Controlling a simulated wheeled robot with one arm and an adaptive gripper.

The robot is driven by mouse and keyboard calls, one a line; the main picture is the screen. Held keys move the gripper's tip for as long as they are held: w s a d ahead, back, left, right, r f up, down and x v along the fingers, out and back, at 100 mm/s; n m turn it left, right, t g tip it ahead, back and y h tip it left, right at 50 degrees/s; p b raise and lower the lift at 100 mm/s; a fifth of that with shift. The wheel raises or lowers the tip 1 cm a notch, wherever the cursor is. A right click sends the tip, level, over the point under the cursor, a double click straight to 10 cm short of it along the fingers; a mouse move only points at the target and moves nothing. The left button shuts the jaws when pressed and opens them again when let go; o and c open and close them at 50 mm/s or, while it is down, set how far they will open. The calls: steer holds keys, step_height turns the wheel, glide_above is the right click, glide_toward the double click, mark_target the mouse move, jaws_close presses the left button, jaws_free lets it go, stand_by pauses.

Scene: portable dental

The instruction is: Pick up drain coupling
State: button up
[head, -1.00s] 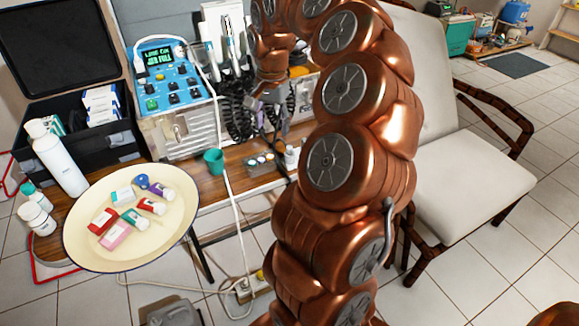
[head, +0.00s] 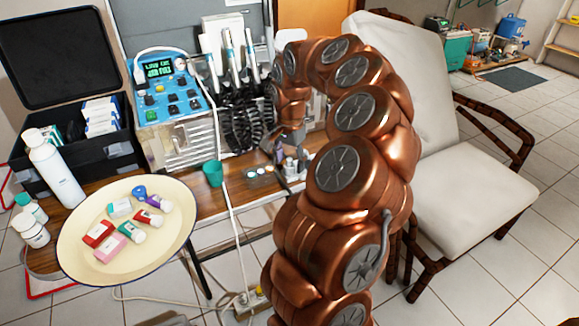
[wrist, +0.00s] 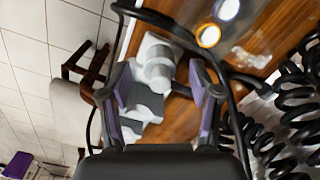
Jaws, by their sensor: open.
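A pale grey-white fitting (wrist: 157,72) with a round stub, which looks like the drain coupling, sits near the edge of the wooden table in the wrist view. It lies between and beyond the fingers of my gripper (wrist: 158,100), which is open with a finger pad to each side. I cannot tell whether either pad touches it. In the head view my gripper (head: 289,138) points down just above the small pale fitting (head: 290,167) at the table's right end. My arm partly hides that area.
A teal cup (head: 213,173), a blue control unit (head: 168,92) with coiled black hoses (head: 240,125), and a cream plate (head: 75,237) of small boxes are farther left. A white chair (head: 465,170) stands right.

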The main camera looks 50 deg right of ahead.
steer(key=shift+f, duration=0.35)
steer(key=c, duration=1.1)
